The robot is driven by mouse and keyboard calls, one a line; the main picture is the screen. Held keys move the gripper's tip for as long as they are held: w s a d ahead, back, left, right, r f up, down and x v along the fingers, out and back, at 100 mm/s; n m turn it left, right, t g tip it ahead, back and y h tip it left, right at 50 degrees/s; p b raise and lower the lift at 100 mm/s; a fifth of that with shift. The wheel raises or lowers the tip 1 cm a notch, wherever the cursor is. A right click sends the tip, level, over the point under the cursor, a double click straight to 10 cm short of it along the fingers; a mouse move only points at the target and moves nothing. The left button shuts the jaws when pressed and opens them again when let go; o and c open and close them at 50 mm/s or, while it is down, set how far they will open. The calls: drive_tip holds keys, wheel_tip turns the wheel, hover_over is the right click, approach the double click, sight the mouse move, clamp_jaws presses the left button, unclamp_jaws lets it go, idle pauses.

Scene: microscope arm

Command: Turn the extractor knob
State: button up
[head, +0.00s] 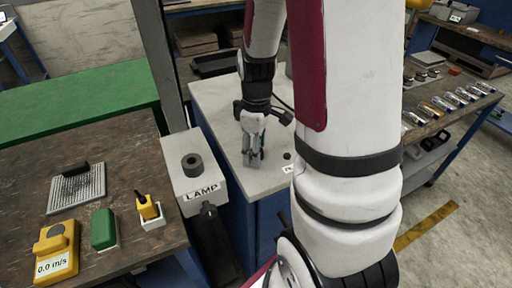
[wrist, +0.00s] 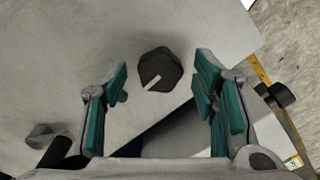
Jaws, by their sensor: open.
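In the wrist view, a dark, many-sided knob (wrist: 158,68) with a white pointer line sits on a pale grey surface. The line points to the lower left. My gripper (wrist: 163,88) is open, with one teal-padded finger on each side of the knob in the picture and visible gaps to both. I cannot tell how far the fingertips are from the surface. In the head view, my gripper (head: 253,158) points down over a grey-topped cabinet (head: 222,100). No readable label confirms which knob is the extractor's.
A box marked LAMP (head: 187,183) with a dark round knob (head: 192,165) stands left of the cabinet. A small dark round part (head: 287,155) is right of my gripper. A wooden bench (head: 110,150) holds a yellow meter (head: 56,250). My arm hides part of the cabinet.

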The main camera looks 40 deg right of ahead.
drive_tip(key=shift+f, duration=0.1)
drive_tip(key=c, duration=1.2)
drive_tip(key=shift+o, duration=0.2)
drive_tip(key=shift+m, duration=0.4)
drive_tip(key=m+p, duration=0.1)
drive_tip(key=m, duration=0.2)
drive_tip(key=shift+m, duration=0.4)
drive_tip(key=m, duration=0.4)
drive_tip(key=shift+m+p, duration=0.3)
drive_tip(key=shift+p, duration=0.1)
drive_tip(key=m+p, duration=0.1)
drive_tip(key=m, duration=0.7)
drive_tip(key=shift+m+p, duration=0.3)
drive_tip(key=shift+p, duration=0.1)
